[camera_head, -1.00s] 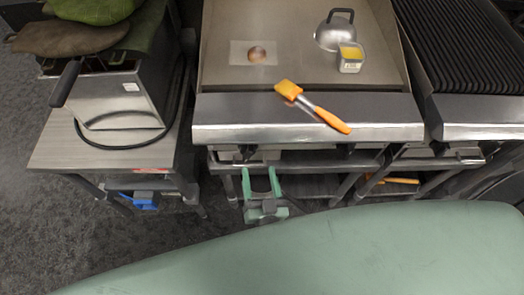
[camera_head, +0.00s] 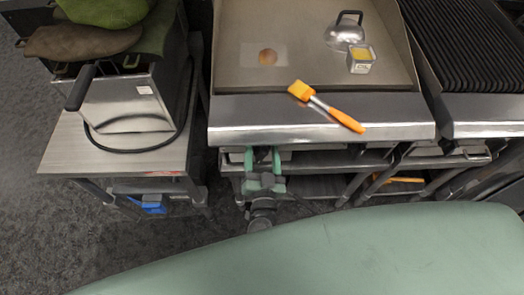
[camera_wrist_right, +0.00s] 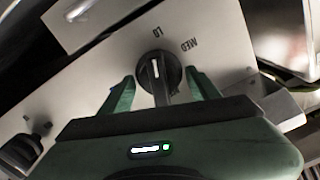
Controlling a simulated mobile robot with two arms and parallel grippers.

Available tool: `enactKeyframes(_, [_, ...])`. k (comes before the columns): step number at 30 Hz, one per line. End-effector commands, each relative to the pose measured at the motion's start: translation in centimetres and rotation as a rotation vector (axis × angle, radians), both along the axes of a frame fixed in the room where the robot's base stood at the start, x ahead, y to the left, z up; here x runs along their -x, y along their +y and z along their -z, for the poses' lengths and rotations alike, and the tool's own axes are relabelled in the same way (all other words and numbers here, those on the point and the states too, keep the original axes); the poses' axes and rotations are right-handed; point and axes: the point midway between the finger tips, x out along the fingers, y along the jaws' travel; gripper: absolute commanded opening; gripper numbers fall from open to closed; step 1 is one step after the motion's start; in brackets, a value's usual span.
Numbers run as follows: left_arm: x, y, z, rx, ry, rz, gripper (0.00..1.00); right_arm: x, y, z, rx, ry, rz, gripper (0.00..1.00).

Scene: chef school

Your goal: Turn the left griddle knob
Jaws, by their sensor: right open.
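The griddle (camera_head: 300,78) stands at the top centre of the head view. A black griddle knob (camera_wrist_right: 158,72) with a white line shows in the right wrist view, on a pale panel marked LO and MED. My right gripper (camera_wrist_right: 160,76) is open, with one green fingertip on each side of the knob; I cannot tell whether they touch it. In the head view my right gripper (camera_head: 263,155) reaches just under the griddle's front edge, which hides the knob and the fingertips there. My left gripper is not in view.
A brush (camera_head: 326,105) with an orange handle lies across the griddle's front ledge. A metal dome (camera_head: 341,38) and a small yellow-filled tin (camera_head: 361,60) stand on the griddle. A fryer (camera_head: 130,95) is at left, and a ribbed grill (camera_head: 465,55) at right.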

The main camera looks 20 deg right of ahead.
Motion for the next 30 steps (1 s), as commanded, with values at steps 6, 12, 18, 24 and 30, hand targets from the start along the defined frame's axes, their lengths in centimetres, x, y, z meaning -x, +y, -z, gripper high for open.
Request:
enactKeyframes(6, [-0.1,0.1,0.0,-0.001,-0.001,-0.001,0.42,0.0,0.0,0.0,0.000,0.000,0.000,0.20])
enactKeyframes(12, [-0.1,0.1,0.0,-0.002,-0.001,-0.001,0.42,0.1,0.0,0.1,-0.006,0.000,0.001,0.14])
enactKeyframes(18, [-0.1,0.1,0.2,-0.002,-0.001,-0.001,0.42,0.1,0.0,0.2,-0.062,-0.013,0.000,0.14])
enactKeyframes(24, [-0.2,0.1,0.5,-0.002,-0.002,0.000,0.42,0.2,-0.1,0.4,-0.187,-0.048,0.001,0.14])
enactKeyframes(30, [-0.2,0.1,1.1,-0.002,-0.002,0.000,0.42,0.3,-0.2,0.5,-0.362,-0.097,0.001,0.14])
